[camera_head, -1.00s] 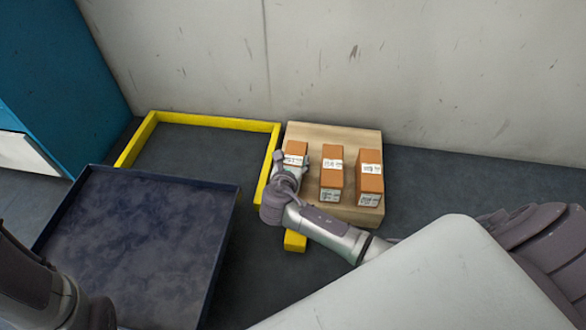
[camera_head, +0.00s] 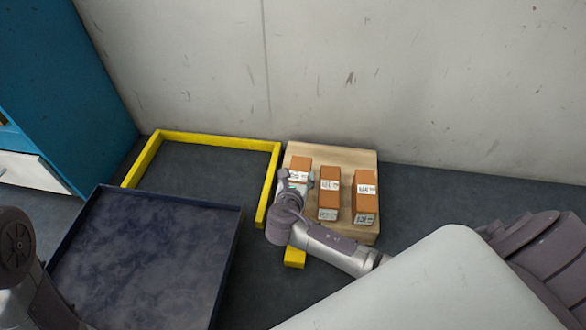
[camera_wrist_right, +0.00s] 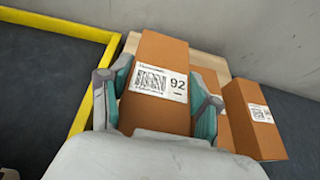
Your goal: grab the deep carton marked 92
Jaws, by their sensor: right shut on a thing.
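The carton marked 92 (camera_wrist_right: 160,85) is a brown box with a white barcode label; its number reads clearly in the right wrist view. In the head view this carton (camera_head: 300,165) is the leftmost of three on a wooden board (camera_head: 335,153). My right gripper (camera_wrist_right: 160,92) is shut on it, one finger on each side. In the head view the right gripper (camera_head: 297,184) covers the carton's lower part. I cannot tell whether the carton still touches the board. My left arm shows at the left edge of the head view, but its gripper is out of frame.
Two more brown cartons, a middle one (camera_head: 329,192) and a right one (camera_head: 364,198), stand on the board. A yellow frame (camera_head: 215,139) lies left of the board. A dark blue tray (camera_head: 145,250) is in front of it. A wall stands behind.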

